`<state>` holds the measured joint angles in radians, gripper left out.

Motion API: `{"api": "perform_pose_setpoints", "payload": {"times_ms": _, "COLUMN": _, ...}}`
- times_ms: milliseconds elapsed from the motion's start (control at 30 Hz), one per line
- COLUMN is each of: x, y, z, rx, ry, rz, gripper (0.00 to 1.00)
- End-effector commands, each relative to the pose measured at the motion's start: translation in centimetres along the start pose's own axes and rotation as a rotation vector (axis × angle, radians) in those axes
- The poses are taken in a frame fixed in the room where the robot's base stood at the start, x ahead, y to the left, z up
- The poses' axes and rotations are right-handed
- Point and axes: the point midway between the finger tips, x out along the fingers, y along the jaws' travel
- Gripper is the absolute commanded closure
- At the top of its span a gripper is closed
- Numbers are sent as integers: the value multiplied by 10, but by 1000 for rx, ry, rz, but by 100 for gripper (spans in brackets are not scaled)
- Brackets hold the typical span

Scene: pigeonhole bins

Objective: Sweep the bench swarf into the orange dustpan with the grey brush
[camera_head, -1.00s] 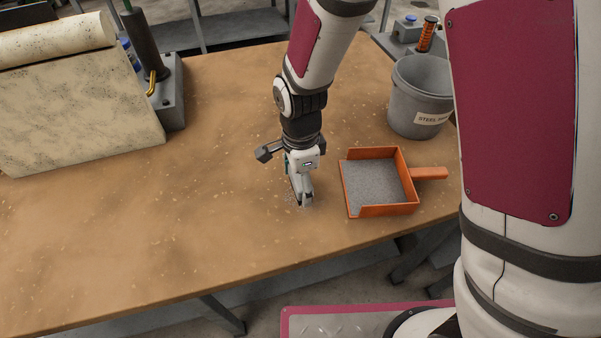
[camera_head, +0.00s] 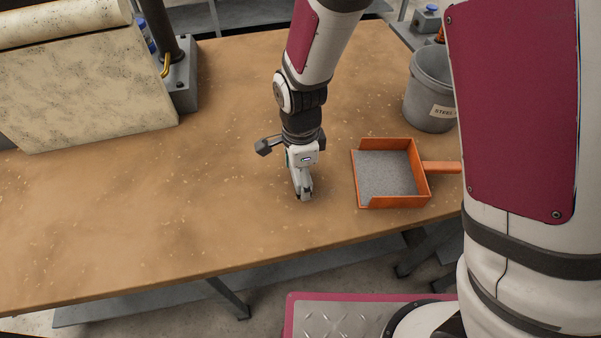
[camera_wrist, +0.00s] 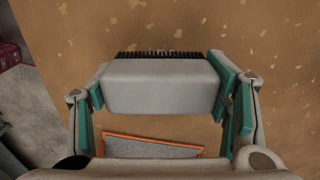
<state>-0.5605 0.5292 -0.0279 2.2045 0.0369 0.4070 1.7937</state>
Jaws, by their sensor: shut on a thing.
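My gripper (camera_head: 303,194) is low over the bench, left of the orange dustpan (camera_head: 395,203). In the wrist view its green-padded fingers are shut on the grey brush (camera_wrist: 160,88), a pale block with dark bristles along its far edge. The brush is mostly hidden by the gripper in the head view. The dustpan lies on the bench with its handle to the right and grey granular swarf (camera_head: 385,173) in it. Its rim also shows at the bottom of the wrist view (camera_wrist: 150,139). Pale flecks are scattered over the bench (camera_head: 150,215).
A grey bucket (camera_head: 425,100) labelled "STEEL" stands behind the dustpan. A speckled cream sheet with a roll (camera_head: 80,95) and a grey block with a dark post (camera_head: 180,85) are at the back left. The bench's front edge is near; its left middle is clear.

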Motion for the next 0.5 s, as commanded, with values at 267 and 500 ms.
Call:
{"api": "perform_pose_setpoints", "payload": {"times_ms": 267, "x": 6, "y": 0, "z": 0, "rx": 0, "ry": 0, "rz": 1, "gripper": 52}}
{"api": "perform_pose_setpoints", "payload": {"times_ms": 500, "x": 12, "y": 0, "z": 0, "rx": -1, "ry": 0, "rz": 1, "gripper": 52}}
